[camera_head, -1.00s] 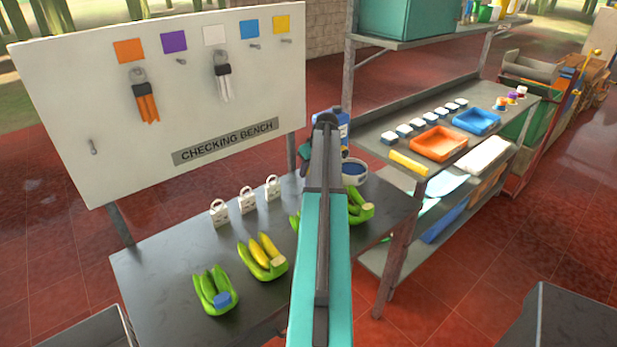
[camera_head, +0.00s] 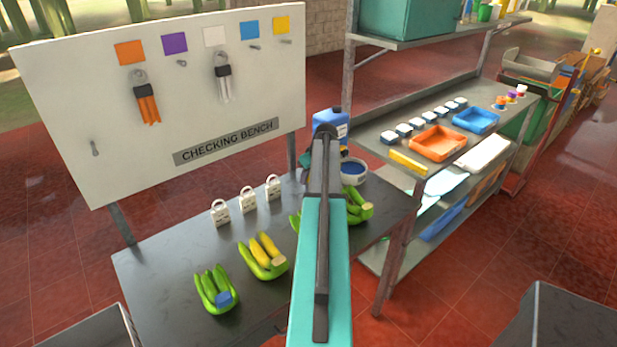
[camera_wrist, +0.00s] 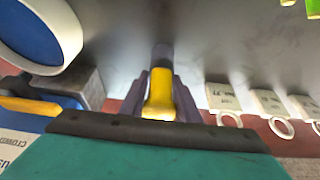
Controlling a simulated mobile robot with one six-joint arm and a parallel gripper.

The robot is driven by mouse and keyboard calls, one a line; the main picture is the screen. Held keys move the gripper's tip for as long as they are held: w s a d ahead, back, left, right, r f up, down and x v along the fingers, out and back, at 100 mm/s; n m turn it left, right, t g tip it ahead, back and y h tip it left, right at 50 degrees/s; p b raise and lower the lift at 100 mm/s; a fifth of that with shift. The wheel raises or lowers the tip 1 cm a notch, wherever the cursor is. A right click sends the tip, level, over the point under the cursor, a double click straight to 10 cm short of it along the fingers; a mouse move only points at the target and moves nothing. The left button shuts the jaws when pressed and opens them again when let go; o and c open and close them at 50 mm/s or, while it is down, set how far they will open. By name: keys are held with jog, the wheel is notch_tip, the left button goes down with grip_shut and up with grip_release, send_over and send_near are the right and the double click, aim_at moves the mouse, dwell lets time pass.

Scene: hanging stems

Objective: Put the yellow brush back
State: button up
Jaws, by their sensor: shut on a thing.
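The yellow brush (camera_wrist: 160,92) shows in the wrist view between the two dark fingers of my gripper (camera_wrist: 160,100), which is shut on it. Its dark end points away from the camera, over the grey bench top. In the head view my arm hides the gripper and brush. The white board (camera_head: 60,120) carries orange, purple, white, blue and yellow squares with hooks below. The hook under the yellow square (camera_head: 282,26) is empty, as are those under purple and blue. Orange and white hanging things (camera_head: 148,105) (camera_head: 223,80) hang under their own colours.
The bench (camera_head: 170,265) bears banana bunches (camera_head: 262,258), several white padlock-shaped blocks (camera_head: 247,200), a blue jug (camera_head: 328,122) and a round tub with blue contents (camera_head: 354,172). A shelf unit (camera_head: 385,260) with an orange tray (camera_head: 438,142) stands close on the right.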

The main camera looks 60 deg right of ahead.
jog(key=shift+f, duration=0.15)
jog(key=o, duration=1.1)
jog(key=shift+o, duration=0.2)
jog(key=shift+r, duration=0.25)
jog(key=b+v, duration=0.3)
jog(key=v, duration=0.9)
jog(key=shift+s+f, duration=0.1)
jog(key=shift+f, duration=0.05)
